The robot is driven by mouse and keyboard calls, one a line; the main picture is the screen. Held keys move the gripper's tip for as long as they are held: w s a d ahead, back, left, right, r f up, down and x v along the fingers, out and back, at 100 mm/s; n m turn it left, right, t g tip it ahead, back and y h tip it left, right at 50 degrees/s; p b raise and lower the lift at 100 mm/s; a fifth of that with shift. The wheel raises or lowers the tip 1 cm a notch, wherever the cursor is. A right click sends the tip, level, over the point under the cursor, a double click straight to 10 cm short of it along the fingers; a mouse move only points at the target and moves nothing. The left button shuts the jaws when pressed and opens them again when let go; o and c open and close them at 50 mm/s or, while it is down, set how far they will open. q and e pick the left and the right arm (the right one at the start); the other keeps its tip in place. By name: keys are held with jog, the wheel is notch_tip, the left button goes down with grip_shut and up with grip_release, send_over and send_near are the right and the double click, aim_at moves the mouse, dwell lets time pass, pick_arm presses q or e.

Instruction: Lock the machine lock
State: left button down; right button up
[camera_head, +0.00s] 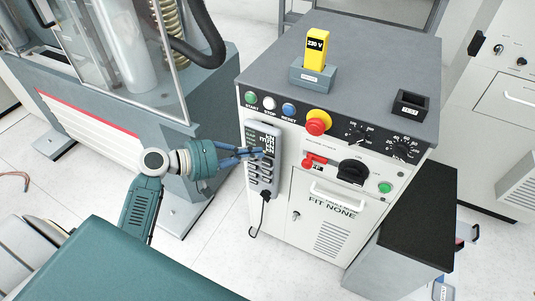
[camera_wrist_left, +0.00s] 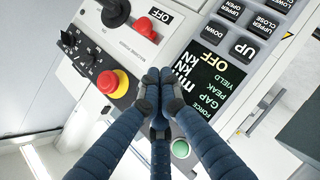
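The white control cabinet (camera_head: 335,235) stands in front of me. Its front carries a red lever switch (camera_head: 314,160) beside a small dark label, and a black rotary knob (camera_head: 352,171) to its right. The red switch also shows in the left wrist view (camera_wrist_left: 143,27), next to a label reading OFF. My left gripper (camera_head: 264,153) is in front of the grey keypad pendant (camera_head: 262,175), left of the red switch. In the left wrist view, the gripper's fingertips (camera_wrist_left: 160,92) are together with nothing visible between them. My right gripper is not in view.
Green, white and blue buttons (camera_head: 270,103) and a red emergency stop (camera_head: 318,122) sit along the upper panel. A yellow 230 V device (camera_head: 317,48) stands on top. A white handle (camera_head: 338,196) is below the switches. The testing machine (camera_head: 130,80) stands at left.

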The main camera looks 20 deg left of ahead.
aim_at(307, 162)
pick_arm(q)
jog(key=p+x, duration=0.1)
jog(key=x, duration=0.8)
jog(key=shift+d+r+p, duration=0.1)
jog(key=shift+r+p, duration=0.1)
jog(key=shift+p, duration=0.15)
jog(key=shift+s+d+f+p, duration=0.1)
jog(key=shift+d+f+p, duration=0.2)
jog(key=shift+d+f, duration=0.35)
jog(key=shift+d+f+p, duration=0.25)
jog(key=shift+d+f, duration=0.15)
jog(key=shift+d, duration=0.55)
jog(key=d, duration=0.4)
jog(key=shift+s+d, duration=0.1)
